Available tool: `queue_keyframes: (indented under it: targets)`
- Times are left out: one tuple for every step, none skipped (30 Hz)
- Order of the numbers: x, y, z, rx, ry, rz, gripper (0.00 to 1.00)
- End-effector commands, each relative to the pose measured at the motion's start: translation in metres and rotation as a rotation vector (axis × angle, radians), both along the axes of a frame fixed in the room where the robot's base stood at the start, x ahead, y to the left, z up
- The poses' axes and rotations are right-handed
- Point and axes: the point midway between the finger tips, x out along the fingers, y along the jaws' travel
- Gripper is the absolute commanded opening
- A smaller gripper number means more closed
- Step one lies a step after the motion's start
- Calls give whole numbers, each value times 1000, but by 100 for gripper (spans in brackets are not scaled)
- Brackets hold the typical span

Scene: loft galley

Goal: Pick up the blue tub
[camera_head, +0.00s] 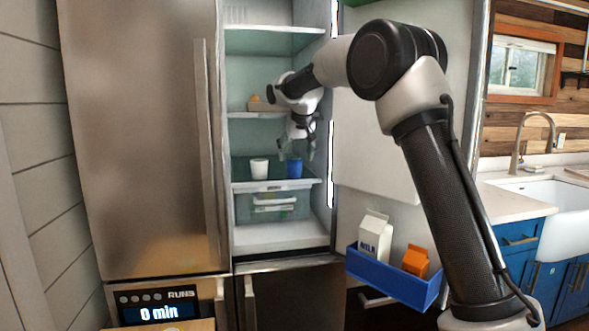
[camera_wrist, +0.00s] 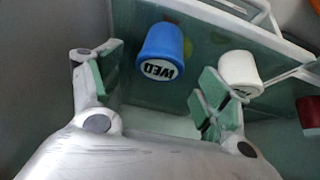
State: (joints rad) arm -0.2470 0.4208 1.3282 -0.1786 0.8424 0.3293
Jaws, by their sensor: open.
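The blue tub (camera_head: 294,168) stands on a fridge shelf (camera_head: 240,186), to the right of a white tub (camera_head: 259,168). In the wrist view the blue tub (camera_wrist: 161,52) shows a white label with dark letters and lies beyond the fingertips, between the two fingers' lines. My gripper (camera_head: 297,150) is inside the fridge, just above the blue tub. In the wrist view my gripper (camera_wrist: 155,90) is open with nothing between its fingers. The white tub (camera_wrist: 240,73) lies close beside the right-hand finger in that view.
An egg-coloured item in a holder (camera_head: 262,104) sits on the shelf above. A clear drawer (camera_head: 273,205) is below the tubs' shelf. The open fridge door's blue bin (camera_head: 390,285) holds a milk carton (camera_head: 374,238) and an orange carton (camera_head: 415,261). A red item (camera_wrist: 308,112) shows at the wrist view's right edge.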

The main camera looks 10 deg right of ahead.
Motion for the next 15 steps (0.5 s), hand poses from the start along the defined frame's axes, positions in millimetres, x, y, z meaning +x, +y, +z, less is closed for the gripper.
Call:
queue_keyframes:
  targets:
    - [1, 0, -3, 0, 1, 0, 77]
    - [2, 0, -6, -1, 2, -1, 77]
    - [4, 0, -10, -1, 3, -1, 77]
    - [6, -1, -14, -1, 4, 0, 77]
    - [8, -1, -18, -1, 4, 0, 77]
    - [10, -1, -24, -1, 4, 0, 77]
    - [12, -1, -29, -1, 5, 0, 77]
    - [15, -1, -33, -1, 5, 0, 77]
    - [19, -1, -38, -1, 4, 1, 77]
    - [21, 0, -41, -1, 3, 1, 77]
    - [22, 0, -43, 0, 2, 1, 77]
    - [24, 0, -45, 0, 2, 1, 77]
    - [24, 0, -46, 0, 2, 1, 77]
    - [24, 0, -46, 0, 1, 1, 77]
    - [24, 0, -45, 0, 1, 1, 77]
